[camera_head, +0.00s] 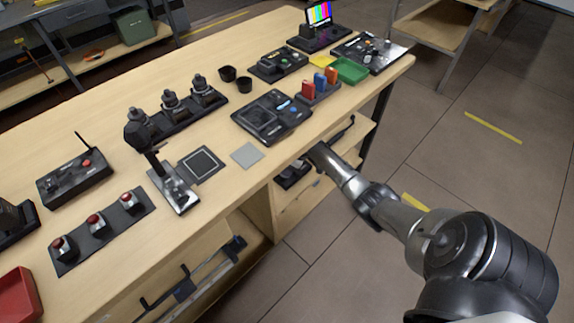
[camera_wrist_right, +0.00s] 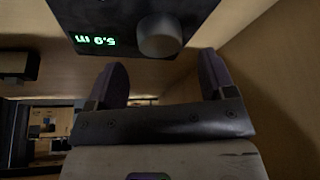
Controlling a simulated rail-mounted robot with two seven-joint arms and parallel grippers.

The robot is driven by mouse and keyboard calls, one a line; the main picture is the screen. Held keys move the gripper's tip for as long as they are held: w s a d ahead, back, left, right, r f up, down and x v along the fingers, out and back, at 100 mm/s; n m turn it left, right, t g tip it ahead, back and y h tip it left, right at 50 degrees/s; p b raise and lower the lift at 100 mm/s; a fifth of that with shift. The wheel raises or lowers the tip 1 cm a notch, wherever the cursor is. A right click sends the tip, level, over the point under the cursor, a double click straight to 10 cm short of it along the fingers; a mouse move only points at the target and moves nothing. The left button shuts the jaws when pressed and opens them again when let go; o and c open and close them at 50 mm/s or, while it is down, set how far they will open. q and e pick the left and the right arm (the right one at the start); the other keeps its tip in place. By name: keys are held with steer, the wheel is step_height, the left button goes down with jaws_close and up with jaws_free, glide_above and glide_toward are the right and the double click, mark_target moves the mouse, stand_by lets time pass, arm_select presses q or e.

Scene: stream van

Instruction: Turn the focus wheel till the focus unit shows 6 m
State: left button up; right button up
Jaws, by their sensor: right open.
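The focus unit is a dark box (camera_wrist_right: 100,18) at the top of the right wrist view. Its green display (camera_wrist_right: 96,41) appears upside down and seems to read 5.9 m. The round grey focus wheel (camera_wrist_right: 160,36) sits beside the display. My right gripper (camera_wrist_right: 162,75) is open, with its two dark fingers spread below and to either side of the wheel. The wheel lies beyond the fingertips, and I see no clear contact. In the head view my right gripper reaches below the table edge near a dark unit (camera_head: 291,174), partly hidden. My left gripper is not in view.
The wooden table (camera_head: 222,220) carries a row of red buttons (camera_head: 95,222), a black stand (camera_head: 172,185), a dark panel (camera_head: 270,115) and a green tray (camera_head: 350,70). Shelves lie under the tabletop, close around my right gripper. The floor to the right is open.

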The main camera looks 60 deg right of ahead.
mark_target(293, 175)
steer(key=p+v, duration=0.1)
steer(key=v, duration=0.2)
steer(key=shift+s+r, duration=0.1)
steer(key=shift+r, duration=0.1)
stand_by(0.5)
steer(key=shift+a, duration=0.1)
